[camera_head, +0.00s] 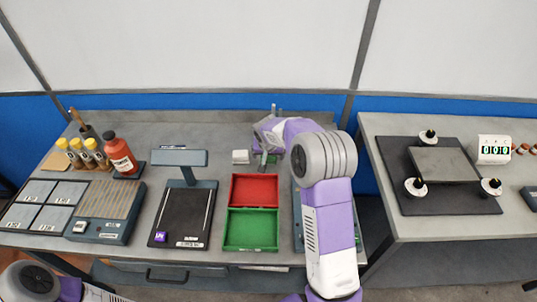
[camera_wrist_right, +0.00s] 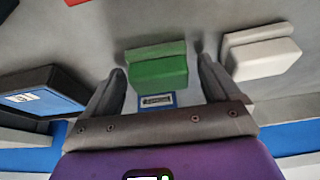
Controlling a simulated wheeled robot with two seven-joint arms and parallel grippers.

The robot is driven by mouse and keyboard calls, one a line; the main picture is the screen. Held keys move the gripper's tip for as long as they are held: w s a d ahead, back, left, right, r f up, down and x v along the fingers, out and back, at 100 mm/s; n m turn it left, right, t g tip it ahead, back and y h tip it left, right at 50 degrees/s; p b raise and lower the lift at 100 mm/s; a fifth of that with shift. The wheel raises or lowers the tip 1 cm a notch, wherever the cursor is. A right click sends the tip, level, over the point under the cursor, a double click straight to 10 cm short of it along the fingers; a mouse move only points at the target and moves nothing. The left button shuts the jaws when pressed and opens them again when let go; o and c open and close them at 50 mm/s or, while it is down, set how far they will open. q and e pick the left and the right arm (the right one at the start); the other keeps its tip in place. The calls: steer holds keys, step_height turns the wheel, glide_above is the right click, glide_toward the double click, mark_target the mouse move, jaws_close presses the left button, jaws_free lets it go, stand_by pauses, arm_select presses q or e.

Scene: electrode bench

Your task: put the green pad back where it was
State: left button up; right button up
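The green pad (camera_wrist_right: 158,68) is a small block with a raised back edge, on the grey bench in the right wrist view. In the head view my right gripper (camera_head: 264,152) is low over the back of the bench and largely hides the pad. In the right wrist view its fingers (camera_wrist_right: 160,64) are open, one on each side of the pad, with a visible gap at the right finger. Whether the left finger touches it I cannot tell. A small blue-framed label (camera_wrist_right: 156,100) lies by the pad. My left gripper is out of view; only part of that arm shows at lower left.
A white pad (camera_wrist_right: 262,52) lies beside the green one; it also shows in the head view (camera_head: 240,157). In front are a red tray (camera_head: 254,176) and a green tray (camera_head: 250,246). A scale-like stand (camera_head: 180,158) and an orange-red bottle (camera_head: 121,158) stand to the left.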

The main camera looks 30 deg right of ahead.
steer(key=shift+r, duration=0.55)
steer(key=p+v, duration=0.3)
steer(key=v, duration=0.8)
steer(key=shift+s+a+r, duration=0.1)
steer(key=shift+s+r, duration=0.05)
steer(key=shift+r, duration=0.05)
